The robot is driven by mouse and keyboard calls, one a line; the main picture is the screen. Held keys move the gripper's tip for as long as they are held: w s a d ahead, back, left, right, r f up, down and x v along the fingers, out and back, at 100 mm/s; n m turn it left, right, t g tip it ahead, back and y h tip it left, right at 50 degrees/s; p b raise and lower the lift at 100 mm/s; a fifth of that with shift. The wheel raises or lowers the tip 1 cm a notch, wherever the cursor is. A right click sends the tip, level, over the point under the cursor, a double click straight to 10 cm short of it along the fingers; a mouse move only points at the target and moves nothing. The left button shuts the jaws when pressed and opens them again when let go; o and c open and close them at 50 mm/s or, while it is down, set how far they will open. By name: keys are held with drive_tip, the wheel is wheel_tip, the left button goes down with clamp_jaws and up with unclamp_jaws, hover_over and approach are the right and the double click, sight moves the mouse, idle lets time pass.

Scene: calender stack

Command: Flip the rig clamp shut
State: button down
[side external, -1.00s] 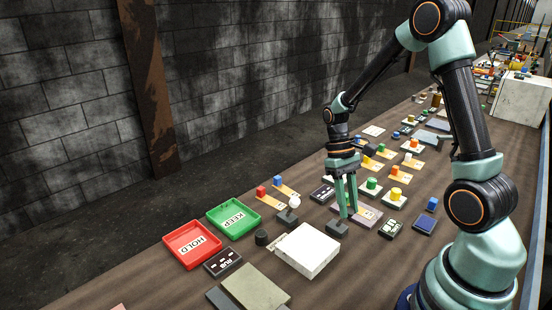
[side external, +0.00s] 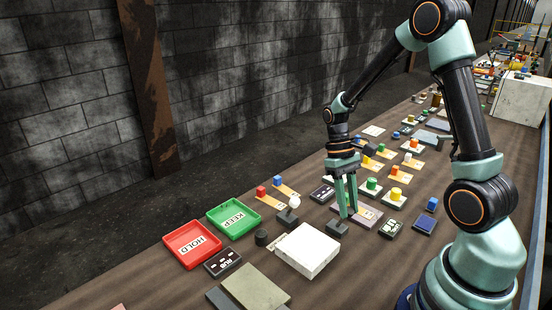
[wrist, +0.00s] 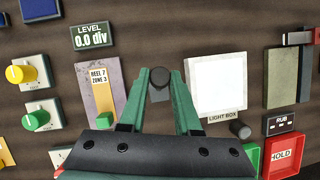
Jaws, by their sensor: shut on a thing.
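A small dark grey block (side external: 337,229), which looks like the rig clamp, sits on the brown table beside the white light box. In the wrist view its dark round-topped part (wrist: 158,90) lies between the two green fingers. My gripper (side external: 348,214) points down at the block, with its fingertips low and close to it. In the wrist view my gripper (wrist: 162,74) is shut on the clamp's dark part. How far the clamp's arm is turned cannot be told, as the fingers hide some of it.
The white light box (wrist: 217,84) is close on one side, and the grey reel plate (wrist: 101,92) with a yellow strip on the other. A level display (wrist: 91,35) stands nearby. Red (side external: 192,245) and green (side external: 233,218) trays lie farther left.

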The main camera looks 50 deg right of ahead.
drive_tip(key=shift+w+d, duration=0.1)
drive_tip(key=shift+d, duration=0.05)
drive_tip(key=w+g+y, duration=0.1)
drive_tip(key=w+g, duration=0.2)
drive_tip(key=g, duration=0.1)
drive_tip(key=shift+m, duration=0.4)
drive_tip(key=shift+w+a+f+m+g+y, duration=0.1)
drive_tip(key=shift+w+f+m+g+y, duration=0.15)
drive_tip(key=shift+w+g, duration=0.65)
drive_tip(key=shift+w+a+f+m+g+y, duration=0.15)
drive_tip(key=shift+w+f+g+y, duration=0.15)
drive_tip(key=shift+w+g, duration=0.6)
drive_tip(key=shift+s+f+g, duration=0.1)
drive_tip(key=shift+s+g, duration=0.1)
drive_tip(key=shift+g, duration=0.1)
drive_tip(key=c, duration=0.6)
unclamp_jaws()
drive_tip(key=shift+d, duration=0.1)
drive_tip(key=shift+s+r, duration=0.15)
drive_tip(key=shift+r, duration=0.05)
